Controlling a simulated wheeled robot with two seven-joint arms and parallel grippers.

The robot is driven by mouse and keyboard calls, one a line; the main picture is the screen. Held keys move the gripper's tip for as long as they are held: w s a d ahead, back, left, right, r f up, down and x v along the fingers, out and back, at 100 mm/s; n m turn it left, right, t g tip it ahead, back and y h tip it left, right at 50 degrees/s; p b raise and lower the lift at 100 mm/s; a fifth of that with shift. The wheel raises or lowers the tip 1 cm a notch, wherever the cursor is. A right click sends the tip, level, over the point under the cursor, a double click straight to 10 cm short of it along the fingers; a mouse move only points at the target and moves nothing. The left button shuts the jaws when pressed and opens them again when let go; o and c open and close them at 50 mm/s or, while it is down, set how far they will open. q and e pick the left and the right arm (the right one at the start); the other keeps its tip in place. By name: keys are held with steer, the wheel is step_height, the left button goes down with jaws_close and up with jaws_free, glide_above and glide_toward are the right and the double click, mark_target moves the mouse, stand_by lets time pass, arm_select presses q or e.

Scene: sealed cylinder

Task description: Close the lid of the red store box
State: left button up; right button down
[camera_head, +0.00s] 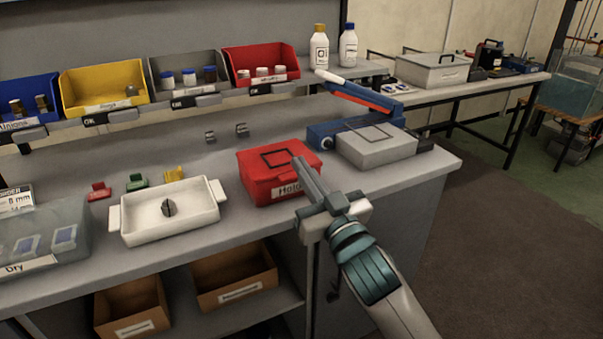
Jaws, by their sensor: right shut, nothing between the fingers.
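The red store box (257,187) stands on the grey bench, with a white label reading "Hold" on its front. Its red lid (258,160) with a dark handle outline lies on top and looks down flat; I cannot tell whether a small gap is left. My right gripper (299,163) is shut and empty. Its fingertips show at the right part of the lid, and I cannot tell whether they touch it. The gripper hides the box's right front corner. My left gripper is not in view.
A white tray (140,234) with a dark round piece is left of the box. A grey box (378,150) and a blue device (345,128) stand to the right. Coloured bins (103,84) line the shelf behind. Cardboard boxes (235,283) sit below the bench.

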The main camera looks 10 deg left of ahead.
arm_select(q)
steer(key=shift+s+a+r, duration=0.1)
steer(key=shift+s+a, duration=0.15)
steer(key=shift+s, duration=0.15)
arm_select(e)
steer(key=v, duration=0.9)
steer(key=shift+s+d, duration=0.25)
steer(key=shift+s, duration=0.1)
steer(key=shift+f, duration=0.15)
